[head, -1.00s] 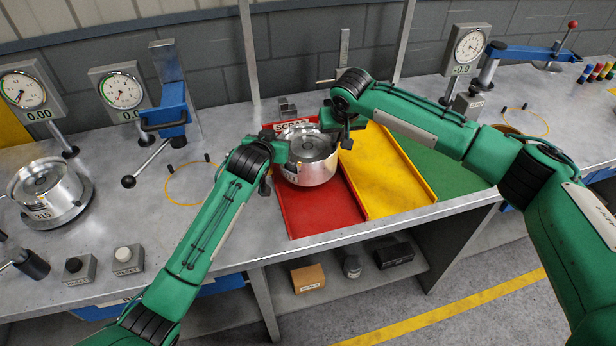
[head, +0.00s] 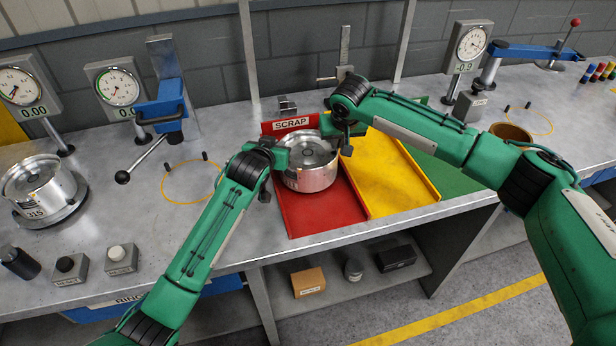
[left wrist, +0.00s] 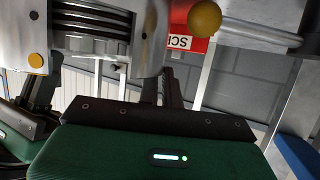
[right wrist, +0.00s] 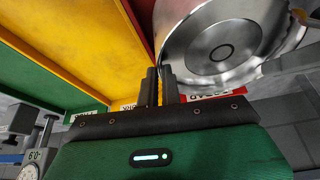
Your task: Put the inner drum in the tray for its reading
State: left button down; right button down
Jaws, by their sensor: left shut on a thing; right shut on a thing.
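The inner drum, a shiny silver cylinder (head: 310,172), is over the red tray labelled SCRAP (head: 315,215). My left gripper (head: 283,159) is shut on its left side and my right gripper (head: 342,138) is shut on its right rim. The drum fills the upper left of the left wrist view (left wrist: 95,20) and the upper right of the right wrist view (right wrist: 215,45). I cannot tell whether its base touches the tray floor. A yellow tray (head: 395,185) and a green tray (head: 445,175) lie to the right. The right dial gauge (head: 473,43) reads -0.9.
Another silver drum (head: 38,178) sits on a stand at the left, near two dials. A blue lever fixture (head: 165,105) stands behind a yellow ring marking. Two button boxes (head: 121,259) are at the front left. A brown ring (head: 510,134) lies at the right.

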pick_arm(q)
jog(key=shift+w+a+f+b, duration=0.1)
jog(key=shift+a+f+b, duration=0.2)
jog(key=shift+f+b, duration=0.1)
pick_arm(e)
jog(key=shift+w+d+f, duration=0.2)
jog(key=shift+d+f, duration=0.15)
pick_arm(q)
jog(key=c, duration=1.8)
grip_release()
jog(key=shift+f, duration=0.15)
jog(key=shift+c, duration=0.2)
pick_arm(e)
jog(key=c, duration=1.9)
grip_release()
jog(key=shift+s+f, duration=0.1)
pick_arm(q)
jog(key=shift+o, duration=1.3)
pick_arm(e)
jog(key=o, duration=0.3)
jog(key=shift+s, duration=0.1)
jog(key=shift+s+a, duration=0.15)
jog(key=shift+a, duration=0.05)
pick_arm(q)
jog(key=shift+s+d, duration=0.15)
jog(key=shift+s, duration=0.1)
